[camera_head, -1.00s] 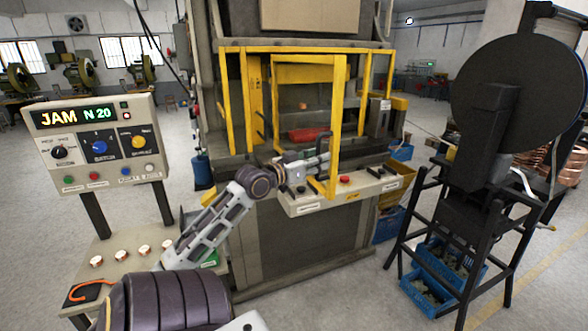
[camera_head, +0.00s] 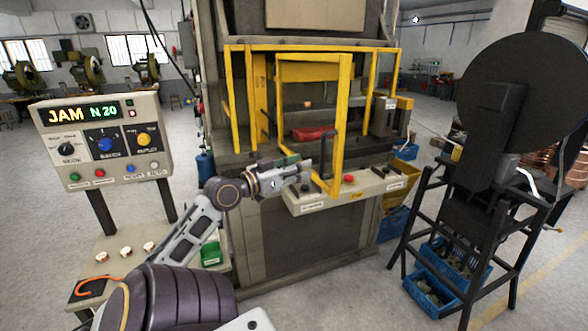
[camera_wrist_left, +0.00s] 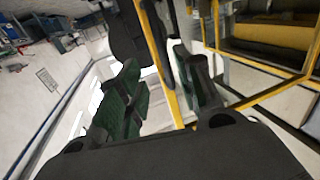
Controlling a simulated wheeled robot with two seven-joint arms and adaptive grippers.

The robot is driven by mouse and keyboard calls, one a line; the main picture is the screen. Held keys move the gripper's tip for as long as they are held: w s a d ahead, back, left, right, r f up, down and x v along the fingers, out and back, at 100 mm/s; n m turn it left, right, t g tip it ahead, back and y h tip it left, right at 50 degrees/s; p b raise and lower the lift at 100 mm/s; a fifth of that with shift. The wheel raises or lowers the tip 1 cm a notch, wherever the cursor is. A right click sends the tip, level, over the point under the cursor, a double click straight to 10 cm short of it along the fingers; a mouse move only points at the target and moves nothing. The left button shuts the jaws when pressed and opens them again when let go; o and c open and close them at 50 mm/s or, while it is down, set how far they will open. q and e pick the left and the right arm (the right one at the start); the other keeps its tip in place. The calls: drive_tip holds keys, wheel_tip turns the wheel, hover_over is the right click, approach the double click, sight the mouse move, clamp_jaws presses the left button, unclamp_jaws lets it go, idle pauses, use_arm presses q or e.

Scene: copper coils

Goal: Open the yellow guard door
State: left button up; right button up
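The yellow guard door (camera_head: 345,125) is a framed panel on the front of the press. It stands swung out at an angle from the yellow guard frame (camera_head: 228,95). Its black upright handle (camera_head: 327,155) is on the near post. My left gripper (camera_head: 306,170) is just left of the handle, above the control ledge. In the left wrist view its green-padded fingers (camera_wrist_left: 165,85) are spread apart with nothing clamped between them. The yellow door post (camera_wrist_left: 158,60) shows beyond the gap. I cannot tell whether a finger touches the door. My right gripper is not in view.
The control ledge (camera_head: 368,190) with buttons lies below the door. A red part (camera_head: 313,132) lies inside the press. A panel reading JAM (camera_head: 100,140) stands left. A black reel stand (camera_head: 480,200) and blue crates (camera_head: 440,285) are right.

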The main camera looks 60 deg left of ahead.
use_arm(q)
drive_tip(key=shift+s, duration=0.65)
idle(0.4)
